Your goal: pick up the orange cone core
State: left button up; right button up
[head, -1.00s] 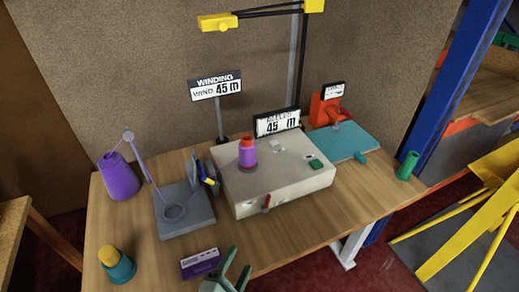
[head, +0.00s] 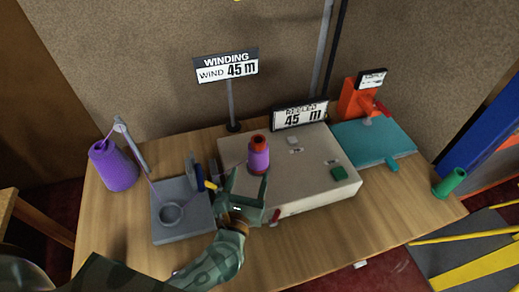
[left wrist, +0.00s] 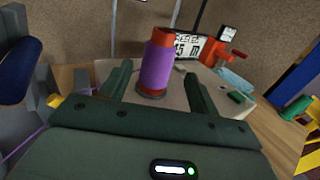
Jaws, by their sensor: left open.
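The orange cone core (head: 258,142) stands upright on top of the pale winding machine, with purple yarn wound round its middle. Its orange-red top and lower rim show in the left wrist view (left wrist: 156,65). My left gripper (head: 248,177) is open and empty, low over the machine's front left, just in front of the cone. In the left wrist view the cone appears between the two fingers, a little beyond their tips, and I see no contact. My right gripper is not in view.
The pale machine (head: 318,188) fills the table's middle. A grey thread stand (head: 165,225) is left of my gripper, with a purple yarn cone (head: 112,168) behind it. Signs stand behind the machine. A teal plate (head: 375,148) and green cone (head: 449,182) are to the right.

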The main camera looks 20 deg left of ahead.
aim_at(259, 142)
pick_arm(q)
jog(key=w, duration=0.7)
jog(key=shift+a, duration=0.25)
jog(key=shift+w+a+r, duration=0.1)
jog(key=shift+w+r, duration=0.05)
jog(key=shift+w, duration=1.25)
jog(key=shift+w+a+r, duration=0.1)
jog(key=shift+w+r, duration=0.05)
jog(key=shift+w, duration=1.2)
jog(key=c, duration=1.1)
